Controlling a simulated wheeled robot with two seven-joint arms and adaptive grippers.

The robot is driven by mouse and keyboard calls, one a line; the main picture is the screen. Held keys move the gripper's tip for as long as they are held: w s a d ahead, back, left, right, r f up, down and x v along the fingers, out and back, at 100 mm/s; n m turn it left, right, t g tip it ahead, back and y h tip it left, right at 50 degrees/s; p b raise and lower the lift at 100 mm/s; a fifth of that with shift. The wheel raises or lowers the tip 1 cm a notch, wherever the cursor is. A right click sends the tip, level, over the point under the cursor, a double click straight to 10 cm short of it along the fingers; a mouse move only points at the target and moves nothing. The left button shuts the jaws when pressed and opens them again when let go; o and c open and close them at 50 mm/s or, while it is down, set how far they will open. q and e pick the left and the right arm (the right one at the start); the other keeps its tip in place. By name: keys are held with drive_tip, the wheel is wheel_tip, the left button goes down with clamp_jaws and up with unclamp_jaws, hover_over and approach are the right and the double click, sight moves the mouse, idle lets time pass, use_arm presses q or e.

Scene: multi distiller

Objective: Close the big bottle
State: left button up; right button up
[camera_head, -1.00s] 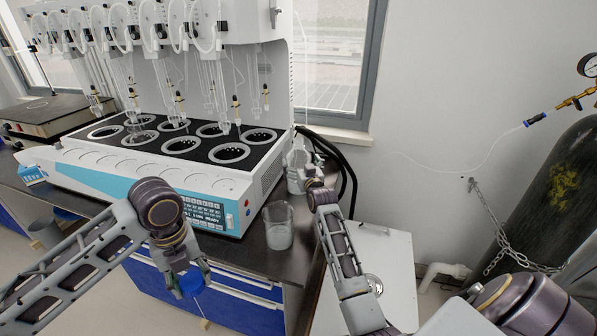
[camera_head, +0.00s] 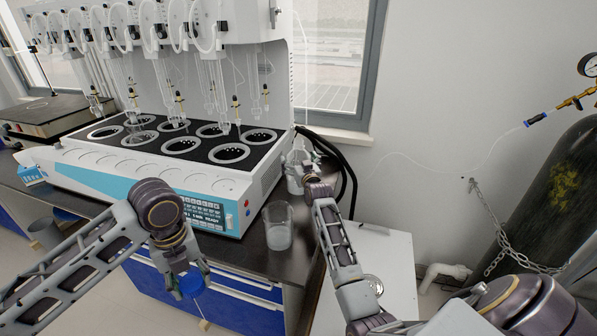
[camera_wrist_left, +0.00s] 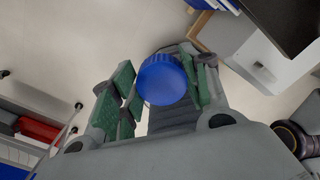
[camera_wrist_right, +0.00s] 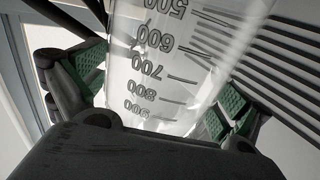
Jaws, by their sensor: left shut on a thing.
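A blue screw cap (camera_head: 191,285) is held between the fingers of my left gripper (camera_head: 187,275), low in front of the bench's blue drawers. The left wrist view shows the cap (camera_wrist_left: 162,79) between the green finger pads. A clear bottle (camera_head: 295,180) stands on the bench by the right end of the white machine, partly hidden by my right gripper (camera_head: 308,170). In the right wrist view the bottle's graduated wall (camera_wrist_right: 165,65) is between the spread fingers (camera_wrist_right: 160,100). The fingers look open around it; contact is unclear. The bottle's mouth is hard to make out.
A glass beaker (camera_head: 278,228) with pale content stands near the bench's front edge, left of my right forearm. The white multi-place distiller (camera_head: 150,172) fills the bench to the left. Black hoses (camera_head: 345,170) run behind the bottle. A gas cylinder (camera_head: 560,190) stands at right.

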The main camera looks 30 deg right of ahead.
sight(301, 156)
drive_tip(key=c, duration=1.5)
drive_tip(key=shift+r, duration=0.2)
drive_tip(key=shift+c, duration=0.5)
drive_tip(key=shift+r, duration=1.55)
drive_tip(key=shift+s+a+r, duration=0.1)
drive_tip(key=shift+s+r, duration=0.05)
drive_tip(key=shift+s, duration=0.15)
drive_tip(key=p+v, duration=0.1)
drive_tip(key=v, duration=1.6)
drive_tip(key=shift+s+r, duration=0.15)
drive_tip(key=shift+s, duration=0.05)
